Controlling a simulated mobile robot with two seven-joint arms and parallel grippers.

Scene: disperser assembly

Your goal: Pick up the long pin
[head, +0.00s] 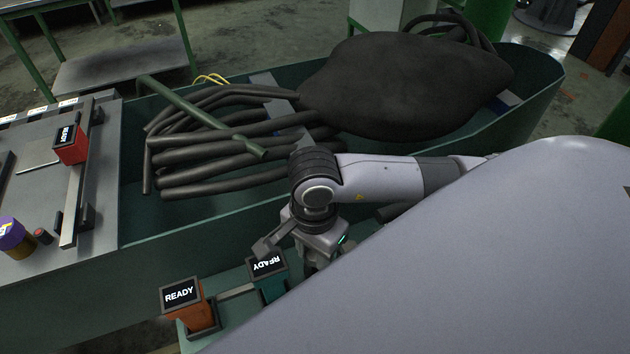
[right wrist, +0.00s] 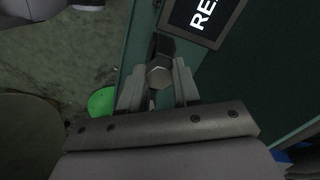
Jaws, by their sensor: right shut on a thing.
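My right gripper (head: 310,268) hangs low over the front ledge, just right of the teal box with a READY screen (head: 268,275). In the right wrist view its two fingers (right wrist: 158,92) are shut on a dark pin with a hexagonal head (right wrist: 159,76), which I take to be the long pin. Only the head and a little of the body beside it show; its length is hidden. I cannot tell whether it is clear of the ledge. The pin is hidden in the head view. My left gripper is not in view.
An orange READY box (head: 190,308) stands on the ledge at left. Behind is a green trough (head: 190,265) holding a large dark body (head: 400,85) with thick tubes. A grey bench (head: 100,200) at left carries a red READY box (head: 70,147) and a purple-topped item (head: 12,235).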

